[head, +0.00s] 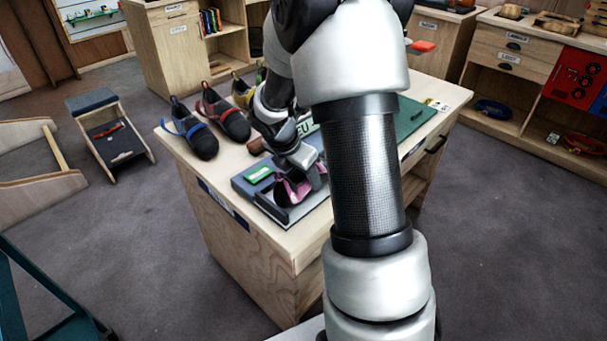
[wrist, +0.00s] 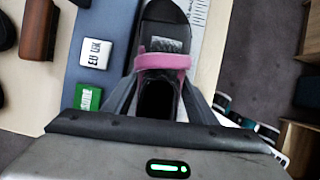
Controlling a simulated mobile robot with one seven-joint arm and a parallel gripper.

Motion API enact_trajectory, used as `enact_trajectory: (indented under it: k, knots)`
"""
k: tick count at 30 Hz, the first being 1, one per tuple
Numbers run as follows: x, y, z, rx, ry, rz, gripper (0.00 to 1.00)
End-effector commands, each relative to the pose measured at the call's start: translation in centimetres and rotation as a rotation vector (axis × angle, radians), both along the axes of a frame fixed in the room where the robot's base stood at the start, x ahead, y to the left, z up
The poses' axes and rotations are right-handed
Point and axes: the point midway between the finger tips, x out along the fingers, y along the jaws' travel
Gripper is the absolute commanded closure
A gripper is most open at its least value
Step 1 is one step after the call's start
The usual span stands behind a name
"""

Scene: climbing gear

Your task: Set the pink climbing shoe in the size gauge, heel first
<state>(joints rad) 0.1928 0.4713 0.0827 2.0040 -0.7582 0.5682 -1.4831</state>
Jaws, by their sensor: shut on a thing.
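The pink climbing shoe (head: 288,193) is black with a pink strap and is low over the size gauge (head: 264,207) at the table's front corner. My gripper (head: 300,172) reaches down onto it and is shut on it. In the wrist view the shoe (wrist: 164,62) lies between the two fingers (wrist: 160,98), its opening near the palm and its black toe pointing up the picture. The gauge's white ruled scale (wrist: 212,35) runs along the shoe's right side. The shoe's underside is hidden, so I cannot tell if it touches the gauge.
A green block (wrist: 88,97) and a white block marked EU UK (wrist: 95,53) are left of the shoe. A brown block (wrist: 39,30) lies farther left. Blue (head: 195,132) and red (head: 226,116) shoes stand along the table's left edge. A green mat (head: 412,117) lies behind my arm.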

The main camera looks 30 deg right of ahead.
Motion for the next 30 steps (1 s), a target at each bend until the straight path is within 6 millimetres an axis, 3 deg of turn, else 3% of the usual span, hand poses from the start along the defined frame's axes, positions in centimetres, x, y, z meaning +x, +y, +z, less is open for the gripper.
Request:
enact_trajectory:
  k: [6, 7, 11, 22, 26, 30]
  knots:
    - [-0.3, 0.1, -0.5, 0.004, 0.008, -0.001, 0.9]
    - [-0.3, 0.1, -0.5, 0.004, 0.008, -0.001, 0.47]
    - [-0.2, 0.1, -0.5, 0.003, 0.007, -0.001, 0.26]
    - [-0.2, 0.3, 0.3, 0.002, 0.003, 0.0, 0.26]
    - [-0.5, 0.9, 2.3, 0.002, 0.0, 0.0, 0.26]
    - [-1.0, 2.1, 5.4, 0.002, 0.0, 0.0, 0.26]
